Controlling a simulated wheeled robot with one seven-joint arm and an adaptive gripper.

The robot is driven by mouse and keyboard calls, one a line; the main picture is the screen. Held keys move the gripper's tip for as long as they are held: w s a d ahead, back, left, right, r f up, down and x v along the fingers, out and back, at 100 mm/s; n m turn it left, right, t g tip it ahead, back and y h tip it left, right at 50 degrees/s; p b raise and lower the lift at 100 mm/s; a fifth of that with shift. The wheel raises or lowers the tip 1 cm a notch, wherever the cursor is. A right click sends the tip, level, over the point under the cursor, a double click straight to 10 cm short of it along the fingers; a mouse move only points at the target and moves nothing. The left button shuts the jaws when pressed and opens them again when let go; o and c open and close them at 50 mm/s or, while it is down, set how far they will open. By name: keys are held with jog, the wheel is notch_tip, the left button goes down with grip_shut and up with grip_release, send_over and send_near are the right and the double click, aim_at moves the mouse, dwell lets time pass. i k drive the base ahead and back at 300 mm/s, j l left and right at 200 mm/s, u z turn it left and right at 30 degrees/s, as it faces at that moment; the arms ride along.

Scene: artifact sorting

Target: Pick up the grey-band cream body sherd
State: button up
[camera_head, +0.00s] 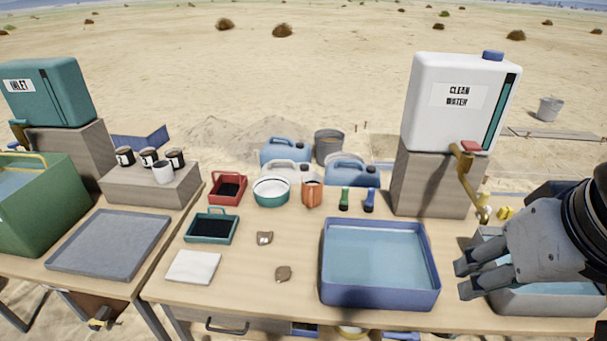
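Two small sherds lie on the wooden table. The farther sherd (264,238) looks pale with a darker greyish band, which fits the grey-band cream body sherd, though it is small in view. The nearer sherd (283,273) is plain brown. My gripper (463,279) is at the right, over the grey basin beside the blue tub, well to the right of both sherds. Its two fingers point left and stand apart with nothing seen between them. It looks open and empty.
A blue tub of water (431,290) stands between my gripper and the sherds. A white pad (193,267) and a green tray (211,227) lie left of the sherds. The table around the sherds is clear.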

aim_at(283, 274)
jog(key=j+z, duration=0.1)
jog(key=j, duration=1.55)
